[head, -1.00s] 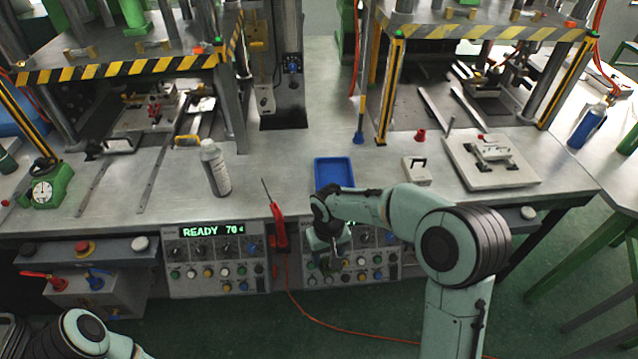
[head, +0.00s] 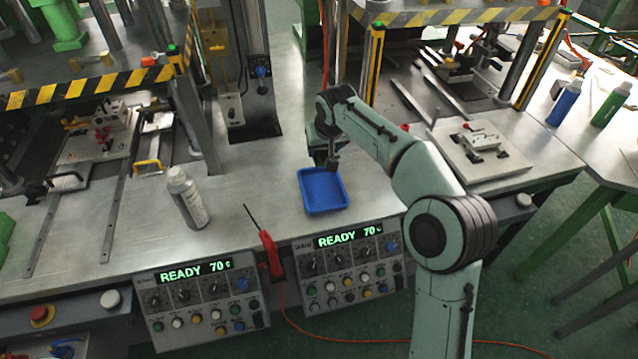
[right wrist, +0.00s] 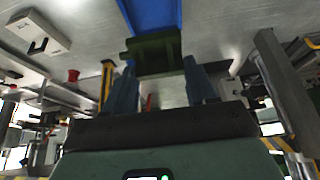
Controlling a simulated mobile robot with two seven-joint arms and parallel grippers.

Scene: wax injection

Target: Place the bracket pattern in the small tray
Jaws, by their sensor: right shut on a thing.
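The small blue tray (head: 324,207) sits on the metal bench between the two presses. My right gripper (head: 329,166) is just above the tray's far edge, seen partly behind its own wrist. In the right wrist view, my right gripper (right wrist: 160,72) is shut on a dark green piece, the bracket pattern (right wrist: 155,52). The pattern is held crosswise at the fingertips, and the blue tray (right wrist: 153,12) shows beyond it. I cannot tell whether the pattern touches the tray. My left gripper is not in view.
A grey bottle (head: 187,198) and a red-handled tool (head: 270,252) are left of the tray. Control panels (head: 348,270) line the bench front. The right press's yellow-black post (head: 374,65) stands behind my wrist. A plate with a fixture (head: 480,145) lies at right.

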